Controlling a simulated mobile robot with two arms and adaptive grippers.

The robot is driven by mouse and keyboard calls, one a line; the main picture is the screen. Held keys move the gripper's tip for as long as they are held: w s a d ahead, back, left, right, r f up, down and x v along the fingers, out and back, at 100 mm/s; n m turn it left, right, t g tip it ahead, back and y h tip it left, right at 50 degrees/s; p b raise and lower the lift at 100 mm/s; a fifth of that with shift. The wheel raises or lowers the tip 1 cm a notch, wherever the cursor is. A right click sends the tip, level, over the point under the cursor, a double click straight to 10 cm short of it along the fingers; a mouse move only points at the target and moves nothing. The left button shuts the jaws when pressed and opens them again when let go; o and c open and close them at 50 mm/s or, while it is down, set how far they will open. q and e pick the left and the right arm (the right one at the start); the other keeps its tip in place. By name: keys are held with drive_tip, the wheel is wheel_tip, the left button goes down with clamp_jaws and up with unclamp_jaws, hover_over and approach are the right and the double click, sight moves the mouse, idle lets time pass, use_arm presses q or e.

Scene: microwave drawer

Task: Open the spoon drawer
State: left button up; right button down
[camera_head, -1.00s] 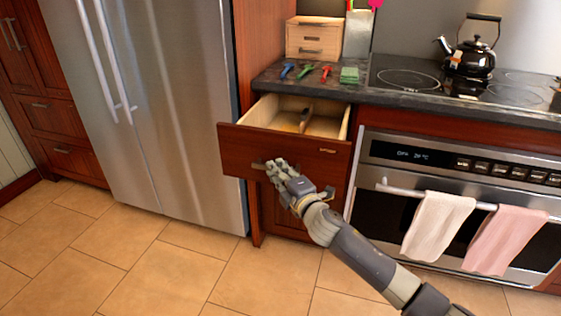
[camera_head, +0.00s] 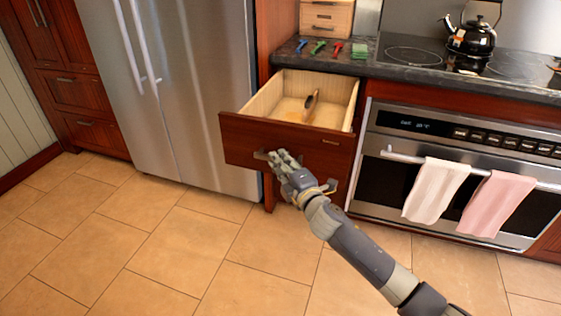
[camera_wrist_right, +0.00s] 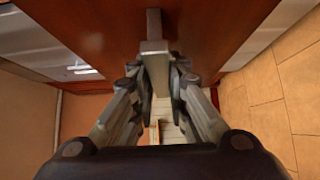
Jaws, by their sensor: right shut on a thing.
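The drawer (camera_head: 240,138) below the counter is pulled well out, its pale wooden inside showing. A dark, long item (camera_head: 310,104), perhaps the spoon, leans inside it. My right gripper (camera_head: 271,157) is at the left part of the drawer front, shut on the handle (camera_head: 259,154). In the right wrist view the handle (camera_wrist_right: 154,28) sits between the fingers (camera_wrist_right: 155,85) against the red-brown front (camera_wrist_right: 90,30). My left gripper is not in view.
A steel fridge (camera_head: 200,90) stands left of the drawer. The oven (camera_head: 385,155) with two towels stands right. A kettle (camera_head: 470,40) and several small coloured items lie on the counter (camera_head: 410,76). The tiled floor (camera_head: 150,235) in front is clear.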

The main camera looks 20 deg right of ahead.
drive_tip(key=c, duration=1.6)
unclamp_jaws()
drive_tip(key=shift+o, duration=0.2)
drive_tip(key=s+d, duration=0.2)
drive_tip(key=s, duration=0.9)
drive_tip(key=shift+s+d, duration=0.2)
drive_tip(key=shift+s, duration=0.2)
